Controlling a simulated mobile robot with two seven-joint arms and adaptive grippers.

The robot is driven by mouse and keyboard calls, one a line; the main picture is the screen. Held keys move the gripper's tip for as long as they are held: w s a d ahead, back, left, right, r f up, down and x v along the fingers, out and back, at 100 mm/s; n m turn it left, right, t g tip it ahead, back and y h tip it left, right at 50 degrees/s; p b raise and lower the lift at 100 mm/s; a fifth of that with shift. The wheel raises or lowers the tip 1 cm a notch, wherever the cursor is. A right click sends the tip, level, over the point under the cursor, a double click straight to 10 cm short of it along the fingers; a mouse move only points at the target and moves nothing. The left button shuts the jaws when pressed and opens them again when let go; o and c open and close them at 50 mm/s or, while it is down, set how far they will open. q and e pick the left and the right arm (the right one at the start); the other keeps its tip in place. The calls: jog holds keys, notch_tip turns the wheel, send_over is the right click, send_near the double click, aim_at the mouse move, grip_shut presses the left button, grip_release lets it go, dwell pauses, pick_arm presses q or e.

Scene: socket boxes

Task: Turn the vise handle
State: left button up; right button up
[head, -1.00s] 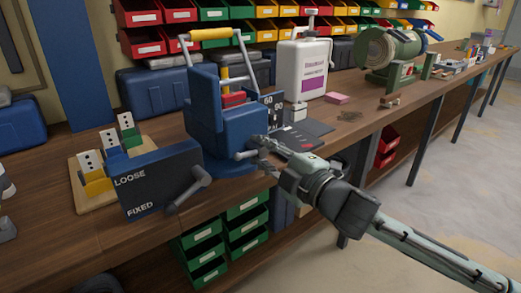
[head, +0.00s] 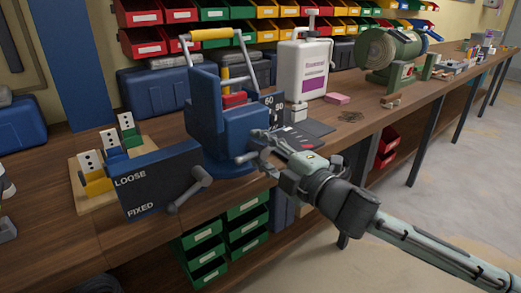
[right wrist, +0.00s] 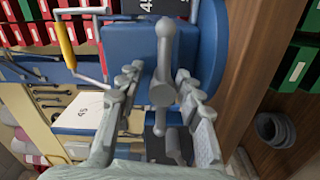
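The blue vise (head: 232,135) stands on the wooden bench near its front edge. Its grey handle bar (head: 245,158) sticks out at the front, partly hidden behind my right gripper (head: 268,157). In the right wrist view the handle (right wrist: 166,48) shows as a round-ended bar with a thick hub. My right gripper (right wrist: 160,98) is open there, one finger on each side of the hub, with gaps visible between fingers and handle. My left gripper is not in view.
A dark board (head: 160,180) marked LOOSE and FIXED, with a grey lever (head: 190,190), stands left of the vise. A socket board (head: 100,165) is behind it. A white jug (head: 303,70) stands behind. Green bins (head: 200,250) hang below the bench.

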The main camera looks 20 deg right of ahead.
aim_at(266, 153)
jog(key=shift+s+f, duration=0.1)
jog(key=shift+s, duration=0.2)
jog(key=shift+v, duration=3.55)
jog(key=shift+w, duration=0.1)
jog(key=w+d+f+m+g+h, duration=0.1)
jog(key=d+f+m+h, duration=0.3)
jog(key=f, duration=0.5)
jog(key=w+d+f+m+g+h, duration=0.2)
jog(key=d+f+m, duration=0.3)
jog(key=f, duration=0.4)
jog(key=s+d+f+m+g+h, duration=0.1)
jog(key=s+d+f+m+g, duration=0.15)
jog(key=f, duration=0.65)
jog(key=s+d+f+m+g+h, duration=0.1)
jog(key=s+d+f+g, duration=0.2)
jog(key=f, duration=0.6)
jog(key=s+a+f+m+g, duration=0.1)
jog(key=s+a+f+g, duration=0.1)
jog(key=s+f, duration=0.5)
jog(key=s+a+f+m+g, duration=0.2)
jog(key=s+f, duration=0.4)
jog(key=f, duration=0.1)
jog(key=s+a+f+m+g, duration=0.2)
jog(key=s+f, duration=0.5)
jog(key=shift+s+a+f+y, duration=0.15)
jog(key=shift+s+a+y, duration=0.1)
jog(key=shift+s+y, duration=0.05)
